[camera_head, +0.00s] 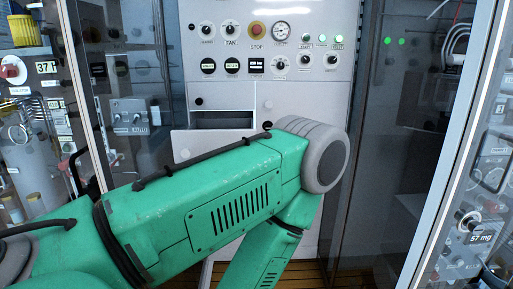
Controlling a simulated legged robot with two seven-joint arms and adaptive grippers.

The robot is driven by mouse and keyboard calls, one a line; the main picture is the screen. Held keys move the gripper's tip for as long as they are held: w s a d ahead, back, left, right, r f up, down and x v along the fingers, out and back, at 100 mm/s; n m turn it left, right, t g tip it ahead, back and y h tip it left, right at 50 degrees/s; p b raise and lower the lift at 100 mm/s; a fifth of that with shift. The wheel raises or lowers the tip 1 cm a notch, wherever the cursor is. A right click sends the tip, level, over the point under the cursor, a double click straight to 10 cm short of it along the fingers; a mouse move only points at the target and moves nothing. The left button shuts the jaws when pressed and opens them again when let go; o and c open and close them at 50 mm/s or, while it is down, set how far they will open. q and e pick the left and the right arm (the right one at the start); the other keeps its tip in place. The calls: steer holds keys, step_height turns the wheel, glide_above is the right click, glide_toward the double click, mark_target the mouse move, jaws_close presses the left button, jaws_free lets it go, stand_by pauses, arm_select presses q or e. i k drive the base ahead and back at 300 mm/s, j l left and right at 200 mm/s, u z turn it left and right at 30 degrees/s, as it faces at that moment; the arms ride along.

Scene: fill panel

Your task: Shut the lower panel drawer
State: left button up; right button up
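My green left arm comes in from the left and crosses in front of the panel, hiding the lower and right parts of the drawer area. It bends at a grey joint, and its forearm runs down out of the picture. Neither gripper is in view.
The panel carries a red stop button (257,29), a gauge (281,31), several black knobs and green lights. Glass doors with metal frames (470,130) stand on both sides. Equipment (40,130) fills the left side. A wooden slatted floor shows below.

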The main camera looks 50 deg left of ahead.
mark_target(203, 136)
steer(key=u, duration=1.85)
